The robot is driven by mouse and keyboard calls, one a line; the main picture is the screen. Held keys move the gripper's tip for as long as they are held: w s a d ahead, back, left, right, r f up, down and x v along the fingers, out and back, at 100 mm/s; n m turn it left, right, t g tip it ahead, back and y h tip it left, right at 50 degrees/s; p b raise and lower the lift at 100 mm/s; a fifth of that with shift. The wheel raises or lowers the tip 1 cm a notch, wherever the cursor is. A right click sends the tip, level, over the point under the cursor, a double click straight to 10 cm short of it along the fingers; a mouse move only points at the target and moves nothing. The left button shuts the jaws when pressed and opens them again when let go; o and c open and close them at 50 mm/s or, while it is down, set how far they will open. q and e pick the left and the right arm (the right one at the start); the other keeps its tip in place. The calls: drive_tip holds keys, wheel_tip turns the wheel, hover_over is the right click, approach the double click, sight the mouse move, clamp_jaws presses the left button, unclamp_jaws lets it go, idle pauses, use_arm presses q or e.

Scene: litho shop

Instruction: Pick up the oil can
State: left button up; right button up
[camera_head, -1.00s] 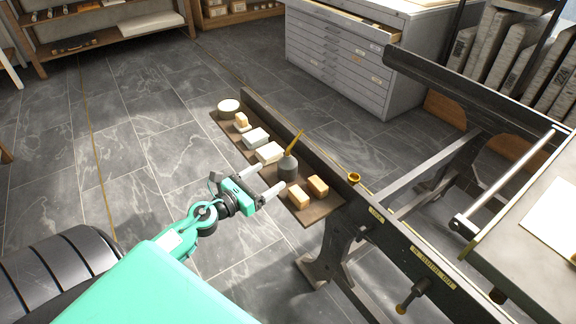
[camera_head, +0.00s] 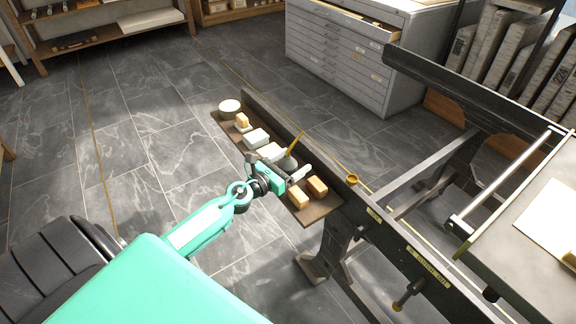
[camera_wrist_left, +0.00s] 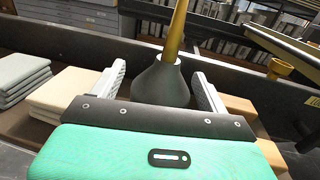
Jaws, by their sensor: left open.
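The oil can (camera_head: 287,163) has a dark grey conical body and a long brass spout. It stands upright on a narrow wooden shelf (camera_head: 318,214) along the side of the press. My left gripper (camera_head: 287,170) is open at the can, and its palm hides the can's lower part in the head view. In the left wrist view the oil can (camera_wrist_left: 161,84) stands between the two pale fingers of my left gripper (camera_wrist_left: 163,85), one on each side, with small gaps showing. My right gripper is not in view.
Two tan blocks (camera_head: 298,197) (camera_head: 317,185) sit close on the near side of the can. Pale stacks (camera_head: 256,137) and a round tin (camera_head: 229,106) lie farther along the shelf. A dark rail (camera_head: 300,140) runs behind it. A brass cup (camera_head: 352,179) is on the rail.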

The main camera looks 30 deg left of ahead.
use_arm(q)
drive_tip(key=shift+w, duration=0.15)
drive_tip(key=c, duration=0.9)
drive_tip(key=shift+c, duration=0.4)
drive_tip(key=shift+r, duration=0.1)
